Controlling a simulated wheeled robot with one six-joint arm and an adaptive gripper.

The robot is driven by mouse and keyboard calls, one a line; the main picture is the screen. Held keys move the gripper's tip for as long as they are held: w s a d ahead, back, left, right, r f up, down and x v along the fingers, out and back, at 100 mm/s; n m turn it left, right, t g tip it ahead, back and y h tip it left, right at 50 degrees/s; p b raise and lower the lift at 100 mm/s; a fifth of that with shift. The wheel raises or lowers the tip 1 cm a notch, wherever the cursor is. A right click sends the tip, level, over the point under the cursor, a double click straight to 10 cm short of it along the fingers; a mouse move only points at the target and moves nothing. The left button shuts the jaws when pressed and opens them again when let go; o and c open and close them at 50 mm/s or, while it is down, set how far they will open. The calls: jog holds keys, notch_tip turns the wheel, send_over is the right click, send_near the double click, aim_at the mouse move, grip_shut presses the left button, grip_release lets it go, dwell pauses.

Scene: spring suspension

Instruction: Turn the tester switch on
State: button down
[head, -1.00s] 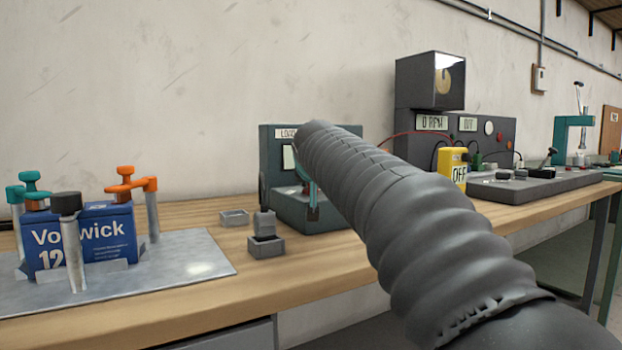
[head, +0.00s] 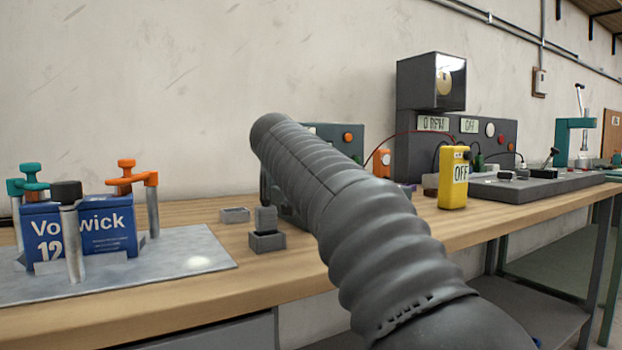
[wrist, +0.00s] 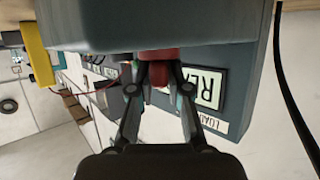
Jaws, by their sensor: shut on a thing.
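The dark green load tester (head: 324,130) stands on the bench in the head view, mostly hidden behind my arm. An orange-red button (head: 347,137) shows on its face. In the wrist view its face is upside down, with a LOAD label (wrist: 214,123) and a display (wrist: 208,88) whose visible letters read REA. My gripper (wrist: 160,74) is shut on a red piece (wrist: 159,73) in front of this face, close under a large grey-blue body (wrist: 160,28). I cannot tell whether the red piece is the switch. The head view hides my gripper.
A blue Vorwick battery (head: 105,232) stands on a metal plate (head: 195,250) at the left. A yellow meter reading OFF (head: 453,185) and a grey machine with a 0 RPM display (head: 432,123) stand to the right.

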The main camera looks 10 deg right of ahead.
jog(key=c, duration=1.1)
grip_release()
jog(key=shift+w+r, duration=0.1)
jog(key=shift+r, duration=4.85)
